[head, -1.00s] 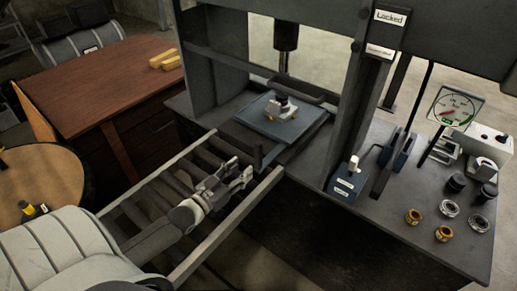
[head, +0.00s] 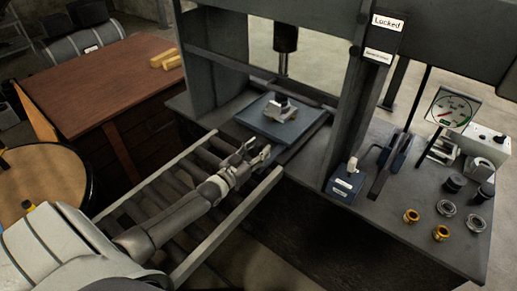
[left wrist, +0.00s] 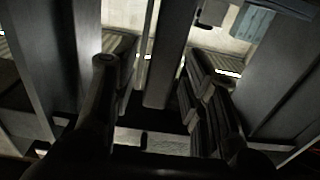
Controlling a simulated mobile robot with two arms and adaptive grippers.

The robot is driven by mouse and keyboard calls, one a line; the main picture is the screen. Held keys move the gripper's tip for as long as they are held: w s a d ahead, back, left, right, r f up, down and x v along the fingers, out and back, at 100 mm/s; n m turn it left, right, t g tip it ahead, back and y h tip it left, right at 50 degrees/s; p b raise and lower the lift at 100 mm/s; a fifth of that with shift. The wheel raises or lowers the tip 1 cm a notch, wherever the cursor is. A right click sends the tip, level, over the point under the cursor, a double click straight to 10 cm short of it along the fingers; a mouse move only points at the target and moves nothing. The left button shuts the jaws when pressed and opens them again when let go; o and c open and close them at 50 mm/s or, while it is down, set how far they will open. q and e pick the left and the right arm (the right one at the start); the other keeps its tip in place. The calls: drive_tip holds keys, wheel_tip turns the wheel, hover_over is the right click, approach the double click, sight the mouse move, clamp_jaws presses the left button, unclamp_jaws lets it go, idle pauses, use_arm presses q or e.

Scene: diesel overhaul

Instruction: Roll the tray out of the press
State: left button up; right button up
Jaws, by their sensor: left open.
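The blue-grey tray (head: 268,127) lies flat on the bed of the press (head: 222,70). A small metal part (head: 281,106) stands on the tray under the press ram (head: 286,38). My left gripper (head: 259,152) is open just in front of the tray's near edge, above the inner end of the roller rails (head: 222,234). It hides part of the tray's near side. In the left wrist view, the two fingers (left wrist: 155,88) are spread, with a dark upright bar (left wrist: 166,60) seen between them; I cannot tell whether they touch anything. My right gripper is not in view.
The rails' side bars flank my left arm. A lever on a blue block (head: 345,183), a gauge (head: 453,108) and several metal rings stand on the press table at right. A brown desk (head: 100,80) and a round table (head: 40,180) stand at left.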

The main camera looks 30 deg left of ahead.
use_arm(q)
drive_tip(key=shift+w, duration=0.3)
clamp_jaws()
idle(0.3)
